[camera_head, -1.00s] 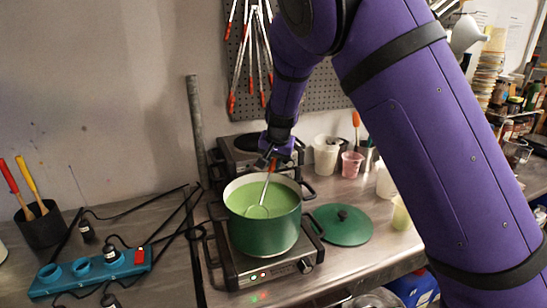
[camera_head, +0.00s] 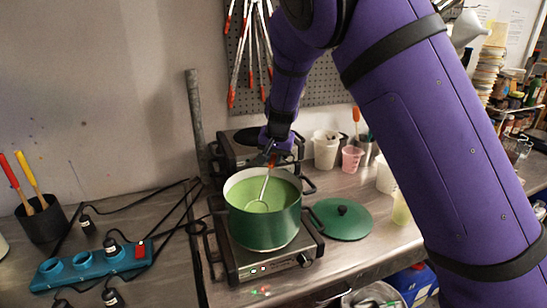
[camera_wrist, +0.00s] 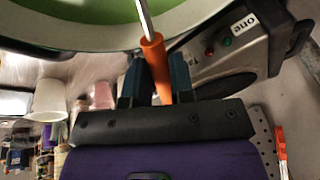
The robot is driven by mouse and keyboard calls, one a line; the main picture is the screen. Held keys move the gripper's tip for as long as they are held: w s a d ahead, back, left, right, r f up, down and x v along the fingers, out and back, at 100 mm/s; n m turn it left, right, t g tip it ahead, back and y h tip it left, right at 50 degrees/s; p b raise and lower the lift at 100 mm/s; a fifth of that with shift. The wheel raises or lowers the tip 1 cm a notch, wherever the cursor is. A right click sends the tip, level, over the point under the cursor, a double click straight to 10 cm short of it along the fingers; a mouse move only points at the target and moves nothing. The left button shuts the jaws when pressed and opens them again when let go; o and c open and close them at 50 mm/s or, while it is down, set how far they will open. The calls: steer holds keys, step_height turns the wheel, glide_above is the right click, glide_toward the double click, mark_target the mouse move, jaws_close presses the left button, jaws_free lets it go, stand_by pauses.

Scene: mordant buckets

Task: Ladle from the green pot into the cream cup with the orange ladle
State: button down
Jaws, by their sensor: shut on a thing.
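The green pot (camera_head: 264,232) stands on the front hot plate, full of pale green liquid. Its rim shows at the top of the wrist view (camera_wrist: 105,44). The orange ladle (camera_head: 258,206) has its metal bowl in the pot at the liquid surface; how deep it sits is unclear. My gripper (camera_head: 271,151) is above the pot's back rim, shut on the ladle's orange handle (camera_wrist: 156,66). Pale cups stand to the right: a whitish one (camera_head: 326,154) at the back, another (camera_head: 386,180) partly behind my arm, and a yellowish one (camera_head: 401,210). I cannot tell which is the cream cup.
A green lid (camera_head: 342,220) lies right of the hot plate (camera_head: 265,264). A pink cup (camera_head: 351,160) stands by the back cups. A second burner (camera_head: 240,150) is behind the pot.

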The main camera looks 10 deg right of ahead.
steer(key=shift+r, duration=0.1)
steer(key=shift+r, duration=4.05)
step_height(320, 180, up, 2)
steer(key=shift+g+y, duration=0.3)
steer(key=shift+g, duration=0.7)
